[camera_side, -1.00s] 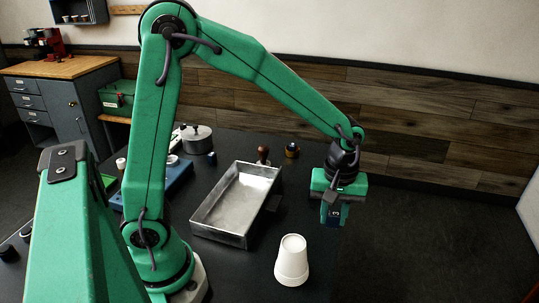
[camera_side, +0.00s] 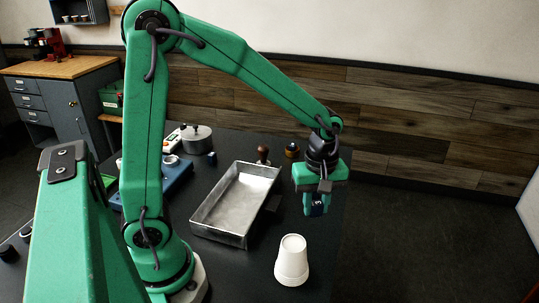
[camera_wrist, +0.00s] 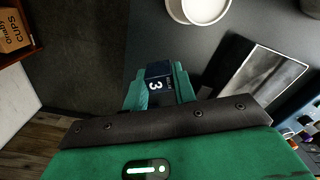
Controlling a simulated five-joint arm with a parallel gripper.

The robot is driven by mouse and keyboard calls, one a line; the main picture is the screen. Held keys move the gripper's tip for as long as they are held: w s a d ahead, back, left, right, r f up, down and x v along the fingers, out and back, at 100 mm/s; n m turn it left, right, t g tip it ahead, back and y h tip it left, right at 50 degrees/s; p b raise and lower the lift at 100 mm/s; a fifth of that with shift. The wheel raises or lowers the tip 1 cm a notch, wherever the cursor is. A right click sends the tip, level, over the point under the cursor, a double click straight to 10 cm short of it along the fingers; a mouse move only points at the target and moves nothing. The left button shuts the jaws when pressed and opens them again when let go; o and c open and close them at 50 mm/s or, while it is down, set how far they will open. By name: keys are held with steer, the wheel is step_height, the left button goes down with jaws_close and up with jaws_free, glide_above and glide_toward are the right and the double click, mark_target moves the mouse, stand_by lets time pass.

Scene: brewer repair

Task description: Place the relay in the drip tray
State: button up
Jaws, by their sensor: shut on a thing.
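My gripper (camera_side: 315,207) is shut on the relay (camera_side: 317,209), a small dark blue block, and holds it above the right part of the dark table. In the wrist view the relay (camera_wrist: 159,80) sits between the green fingers of my gripper (camera_wrist: 160,88), with a white "3" on its face. The drip tray (camera_side: 246,236) is a shallow, rectangular metal pan on the table, left of my gripper. It looks empty. In the wrist view part of the drip tray (camera_wrist: 262,82) shows at the right.
A stack of white cups (camera_side: 292,262) stands near the front, right of the drip tray. A wooden-handled tool (camera_side: 263,154) and a small dark, orange-banded item (camera_side: 292,150) are behind the tray. A metal pot (camera_side: 197,140) and a blue case (camera_side: 178,180) stand left.

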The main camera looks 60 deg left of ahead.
steer(key=s+a+n, duration=0.8)
steer(key=a+n, duration=0.2)
steer(key=n, duration=0.2)
steer(key=shift+r+n, duration=0.15)
steer(key=shift+n, duration=0.15)
glide_above(246, 206)
step_height(246, 206, down, 7)
steer(key=shift+f, duration=2)
steer(key=shift+f, duration=0.15)
